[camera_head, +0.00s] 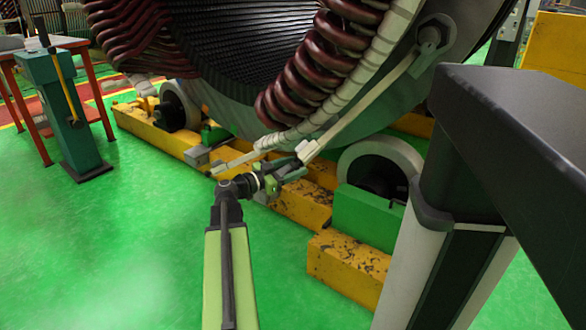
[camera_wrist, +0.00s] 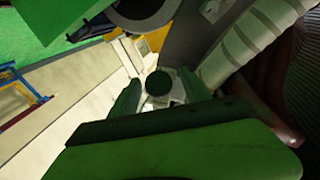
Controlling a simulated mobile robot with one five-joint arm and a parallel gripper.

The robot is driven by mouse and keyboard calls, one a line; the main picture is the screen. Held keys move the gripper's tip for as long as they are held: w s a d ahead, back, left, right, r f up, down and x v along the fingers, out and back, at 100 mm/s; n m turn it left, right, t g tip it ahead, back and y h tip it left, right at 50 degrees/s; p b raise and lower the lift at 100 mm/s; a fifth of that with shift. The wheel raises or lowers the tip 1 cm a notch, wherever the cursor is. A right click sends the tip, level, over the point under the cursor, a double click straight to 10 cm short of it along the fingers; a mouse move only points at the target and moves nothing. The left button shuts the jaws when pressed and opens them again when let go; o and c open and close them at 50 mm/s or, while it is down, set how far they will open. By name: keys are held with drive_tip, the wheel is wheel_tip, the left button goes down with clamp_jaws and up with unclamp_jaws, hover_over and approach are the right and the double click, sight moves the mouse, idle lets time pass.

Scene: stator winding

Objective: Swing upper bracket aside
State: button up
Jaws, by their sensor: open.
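The upper bracket (camera_head: 366,103) looks like the pale bar that slants down to the left from a large bolt on the stator's (camera_head: 432,40) end ring. Its lower end is close to my gripper (camera_head: 284,172). My gripper is open in front of that end, below the stator's rim. In the wrist view, my two green fingers (camera_wrist: 160,80) stand apart. A dark round knob (camera_wrist: 158,83) on a pale fitting shows between them. I cannot tell whether the fingers touch it. The join between bracket and fitting is partly hidden.
Dark red coils (camera_head: 312,62) and a white wrapped ring (camera_head: 345,85) hang just above my gripper. A yellow beam (camera_head: 300,200) and a green roller support (camera_head: 365,218) stand below and right.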

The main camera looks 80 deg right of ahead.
clamp_jaws()
idle(0.4)
drive_tip(key=shift+w+d, duration=0.1)
drive_tip(key=shift+w, duration=0.05)
idle(0.9)
